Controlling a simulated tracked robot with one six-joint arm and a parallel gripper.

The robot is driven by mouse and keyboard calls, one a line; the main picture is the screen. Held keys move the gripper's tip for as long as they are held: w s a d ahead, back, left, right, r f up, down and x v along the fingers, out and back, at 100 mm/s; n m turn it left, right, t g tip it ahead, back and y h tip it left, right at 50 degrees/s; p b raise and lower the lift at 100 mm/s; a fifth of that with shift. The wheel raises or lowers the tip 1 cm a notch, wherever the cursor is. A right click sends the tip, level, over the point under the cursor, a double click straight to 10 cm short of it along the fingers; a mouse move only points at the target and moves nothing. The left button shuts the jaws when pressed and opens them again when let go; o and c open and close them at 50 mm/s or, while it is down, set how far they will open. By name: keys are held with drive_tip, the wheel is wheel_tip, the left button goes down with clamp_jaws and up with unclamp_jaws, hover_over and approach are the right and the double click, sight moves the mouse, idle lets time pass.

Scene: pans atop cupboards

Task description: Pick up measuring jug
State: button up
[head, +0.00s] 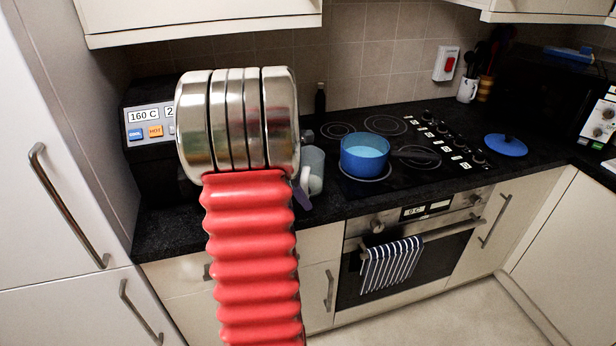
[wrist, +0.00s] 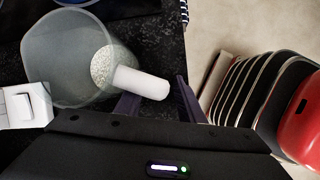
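The measuring jug (wrist: 62,50) is a translucent grey vessel at the upper left of the wrist view, with a pale speckled patch inside. Its white handle (wrist: 142,83) points toward my gripper (wrist: 155,92). The two dark purple fingers are apart, with the handle's end between them. A gap shows between the handle and the right finger; contact on the left is unclear. In the head view the jug (head: 315,168) stands on the black worktop left of the hob, partly hidden by my arm. A purple finger shows beside it.
A blue pan (head: 365,155) with pale blue contents sits on the hob (head: 400,140) right of the jug. A blue lid (head: 506,145) lies farther right. A dark appliance (head: 150,160) stands at left. Wall cupboards (head: 200,20) overhang the worktop.

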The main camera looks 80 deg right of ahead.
idle(0.3)
clamp_jaws()
idle(0.3)
